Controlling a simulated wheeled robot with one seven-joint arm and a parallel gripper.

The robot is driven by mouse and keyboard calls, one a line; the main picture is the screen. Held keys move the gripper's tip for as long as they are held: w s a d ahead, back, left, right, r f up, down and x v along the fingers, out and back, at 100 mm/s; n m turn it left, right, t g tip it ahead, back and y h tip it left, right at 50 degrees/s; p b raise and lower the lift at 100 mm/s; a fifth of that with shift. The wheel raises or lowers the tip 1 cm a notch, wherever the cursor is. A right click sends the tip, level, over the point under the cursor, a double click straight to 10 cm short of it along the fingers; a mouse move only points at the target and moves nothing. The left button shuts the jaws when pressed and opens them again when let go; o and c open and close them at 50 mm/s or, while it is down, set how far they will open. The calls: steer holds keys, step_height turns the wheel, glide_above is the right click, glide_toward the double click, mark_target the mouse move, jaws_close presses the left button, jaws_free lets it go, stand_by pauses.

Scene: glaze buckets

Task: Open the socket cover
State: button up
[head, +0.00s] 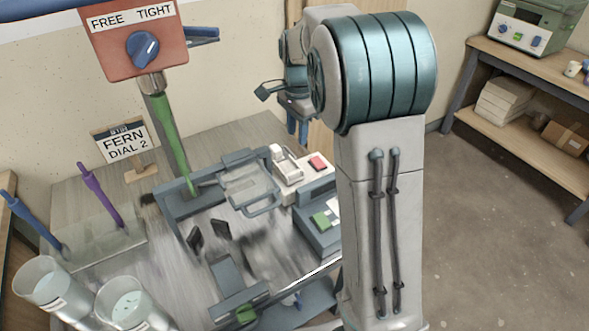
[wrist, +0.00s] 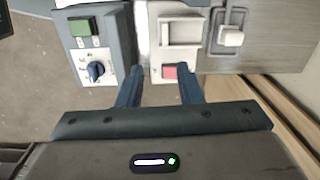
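A white unit (wrist: 180,55) with a raised rectangular frame and a red button (wrist: 170,72) lies beyond my fingertips in the wrist view. Beside it, a grey rectangular frame (wrist: 213,30) with a white block (wrist: 231,37) sits on the grey wood. I cannot tell for sure which piece is the socket cover. In the head view the white unit (head: 297,179) and its red button (head: 318,162) stand near the back of the table. My gripper (wrist: 158,88) is open and empty, fingers spread. In the head view my gripper (head: 297,128) hangs above and behind the unit.
A green lever (head: 172,140) rises under the red FREE/TIGHT dial panel (head: 140,40). Two clear buckets (head: 45,285) stand front left. My arm hides part of the table's right side.

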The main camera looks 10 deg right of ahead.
mark_target(296, 171)
steer(key=shift+m, duration=0.4)
steer(key=f, duration=1)
steer(key=w+f+b, duration=0.1)
steer(key=f, duration=0.3)
steer(key=shift+w+f, duration=0.1)
steer(key=shift+f, duration=0.3)
jaws_close()
